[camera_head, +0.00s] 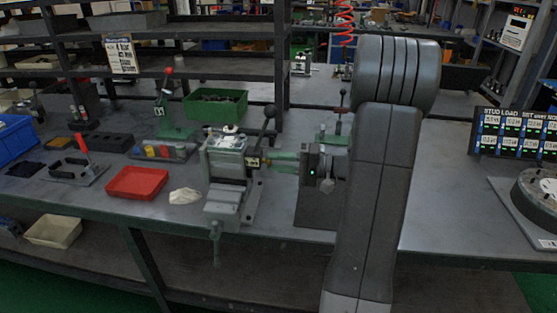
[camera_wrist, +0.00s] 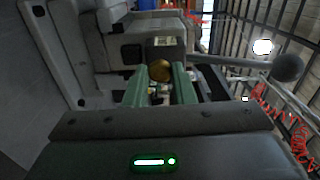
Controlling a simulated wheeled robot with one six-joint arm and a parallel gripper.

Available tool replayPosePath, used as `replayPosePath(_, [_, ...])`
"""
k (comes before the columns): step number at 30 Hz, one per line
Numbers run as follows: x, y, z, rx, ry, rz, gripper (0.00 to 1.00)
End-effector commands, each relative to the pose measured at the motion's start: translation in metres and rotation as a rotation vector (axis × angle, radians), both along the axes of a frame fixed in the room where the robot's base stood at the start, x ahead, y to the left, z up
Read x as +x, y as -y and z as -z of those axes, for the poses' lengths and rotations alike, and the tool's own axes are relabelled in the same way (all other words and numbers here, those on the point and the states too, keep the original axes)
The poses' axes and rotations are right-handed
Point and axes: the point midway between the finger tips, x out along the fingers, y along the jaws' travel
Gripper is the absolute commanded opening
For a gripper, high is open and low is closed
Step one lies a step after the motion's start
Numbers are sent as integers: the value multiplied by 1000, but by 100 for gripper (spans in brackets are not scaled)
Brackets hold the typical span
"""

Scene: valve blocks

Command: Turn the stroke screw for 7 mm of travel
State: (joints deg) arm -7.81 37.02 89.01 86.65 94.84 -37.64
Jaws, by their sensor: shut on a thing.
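My gripper (camera_head: 268,160) reaches in from the right with its green fingers at the right side of a grey clamped block fixture (camera_head: 226,190). In the wrist view the two green fingers of my gripper (camera_wrist: 160,76) are shut on a round brass screw head (camera_wrist: 160,67), which I take to be the stroke screw. The head shows between the fingertips, against the grey block (camera_wrist: 142,45). In the head view the screw is hidden by the fingers and a small label. Its turn angle and travel cannot be read.
A black-knobbed lever (camera_head: 268,125) stands close to my fingers; a dark ball knob (camera_wrist: 287,68) on a rod is at right in the wrist view. A red tray (camera_head: 137,183), green bin (camera_head: 216,105) and display panel (camera_head: 515,133) stand on the bench. Bench right of my arm is partly clear.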

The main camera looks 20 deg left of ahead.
Motion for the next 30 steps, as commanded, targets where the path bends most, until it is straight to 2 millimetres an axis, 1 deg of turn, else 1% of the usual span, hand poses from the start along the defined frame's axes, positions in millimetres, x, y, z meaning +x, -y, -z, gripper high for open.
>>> replayPosePath(16, [0, 0, 0, -6, -26, 1, 0])
replayPosePath(17, [0, 0, 0, -6, -26, 1, 25])
replayPosePath(18, [0, 0, 0, -6, -25, 1, 33])
replayPosePath(20, [0, 0, 0, -6, -25, 1, 44])
replayPosePath(30, [1, 3, 0, -6, -25, 2, 45])
